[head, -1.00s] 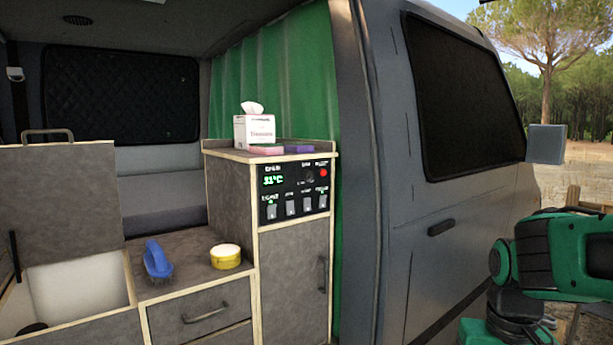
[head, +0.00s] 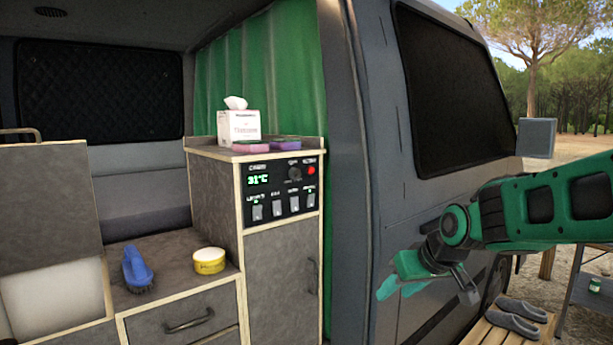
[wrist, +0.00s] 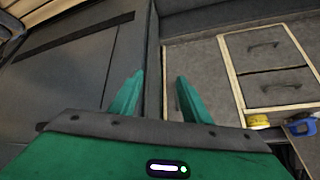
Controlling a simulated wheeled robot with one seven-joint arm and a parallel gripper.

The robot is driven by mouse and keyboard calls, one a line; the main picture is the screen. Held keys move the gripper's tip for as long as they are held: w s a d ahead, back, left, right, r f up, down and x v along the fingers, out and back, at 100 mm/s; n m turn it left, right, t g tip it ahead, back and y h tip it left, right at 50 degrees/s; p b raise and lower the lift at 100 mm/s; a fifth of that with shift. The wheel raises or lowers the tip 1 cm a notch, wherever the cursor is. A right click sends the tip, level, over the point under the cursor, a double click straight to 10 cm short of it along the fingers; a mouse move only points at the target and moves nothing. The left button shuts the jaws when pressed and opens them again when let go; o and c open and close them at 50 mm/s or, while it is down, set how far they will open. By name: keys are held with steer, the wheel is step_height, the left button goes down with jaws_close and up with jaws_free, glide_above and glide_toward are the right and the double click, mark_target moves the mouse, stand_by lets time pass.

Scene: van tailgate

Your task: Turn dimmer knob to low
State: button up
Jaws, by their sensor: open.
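The dimmer knob (head: 295,174) is a small dark knob on the black control panel (head: 268,206), at the upper right of the panel beside a red button. The panel is set in the upper front of the tall grey cabinet and also has a green 31°C display and a row of white switches. My gripper (head: 388,288) is at the right of the head view, in front of the van's side and well apart from the panel. In the wrist view its two green fingers (wrist: 158,95) stand apart with nothing between them. The knob's pointer is too small to read.
A tissue box (head: 238,127) and sponges (head: 252,147) sit on the cabinet top. A blue brush (head: 137,270) and a yellow tub (head: 209,261) stand on the lower counter. The van's door pillar (head: 350,170) stands between my gripper and the cabinet. Shoes (head: 522,311) lie at lower right.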

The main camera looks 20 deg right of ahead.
steer(key=w+a+r+n+t+y, duration=0.25)
steer(key=w+a+r+t, duration=0.2)
steer(key=w+r, duration=0.45)
steer(key=n+t+y, duration=0.3)
steer(key=t+y, duration=0.1)
steer(key=t, duration=0.1)
glide_toward(298, 174)
steer(key=x, duration=0.7)
steer(key=shift+w+a, duration=0.2)
steer(key=shift+w, duration=0.2)
steer(key=shift+r, duration=0.1)
steer(key=shift+m+h, duration=0.25)
steer(key=c, duration=1)
steer(key=shift+c, duration=0.2)
